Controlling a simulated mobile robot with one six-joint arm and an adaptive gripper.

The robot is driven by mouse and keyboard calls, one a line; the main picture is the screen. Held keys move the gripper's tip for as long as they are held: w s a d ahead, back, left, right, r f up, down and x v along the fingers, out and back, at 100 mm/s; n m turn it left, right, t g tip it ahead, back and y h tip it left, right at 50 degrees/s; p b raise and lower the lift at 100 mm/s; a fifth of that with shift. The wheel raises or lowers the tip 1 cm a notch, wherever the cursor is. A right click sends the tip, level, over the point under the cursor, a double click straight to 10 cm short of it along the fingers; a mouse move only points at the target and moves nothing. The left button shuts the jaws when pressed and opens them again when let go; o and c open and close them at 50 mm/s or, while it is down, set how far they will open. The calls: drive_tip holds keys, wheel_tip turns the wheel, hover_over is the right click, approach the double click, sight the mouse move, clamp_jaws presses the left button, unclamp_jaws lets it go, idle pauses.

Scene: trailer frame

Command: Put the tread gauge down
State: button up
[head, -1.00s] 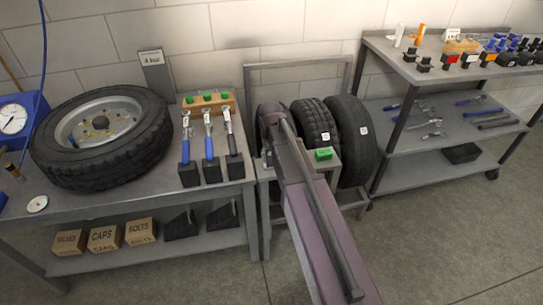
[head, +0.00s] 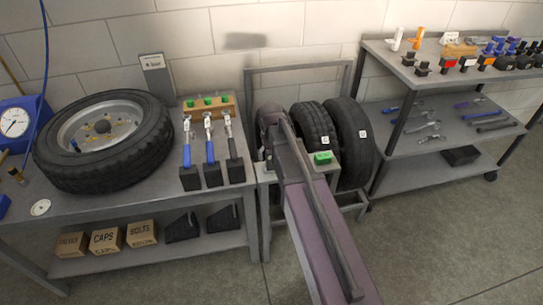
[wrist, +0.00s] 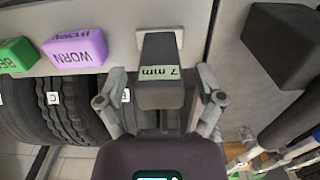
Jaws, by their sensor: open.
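The tread gauge appears to be the dark grey block marked "7 mm" (wrist: 160,80) in the wrist view. Its far end lies over a small white piece on a light grey top, and its label faces me. My gripper (wrist: 160,100) is open, with one finger on each side of the block. Whether a finger touches it is hard to tell. In the head view my arm hides the gripper and the gauge.
A purple block marked "WORN" (wrist: 75,48) and a green block (head: 322,158) sit on the rack top. Tyres (head: 350,140) stand below. A workbench (head: 130,200) with a wheel (head: 100,140) is left, a shelf unit (head: 400,150) right. A dark block (wrist: 282,42) lies right in the wrist view.

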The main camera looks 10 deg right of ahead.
drive_tip(key=shift+r+p, duration=4.85)
drive_tip(key=shift+r, duration=0.3)
drive_tip(key=s, duration=1.6)
drive_tip(key=shift+d, duration=0.15)
wheel_tip(320, 180, up, 3)
drive_tip(key=p, duration=0.3)
drive_tip(key=shift+r, duration=0.1)
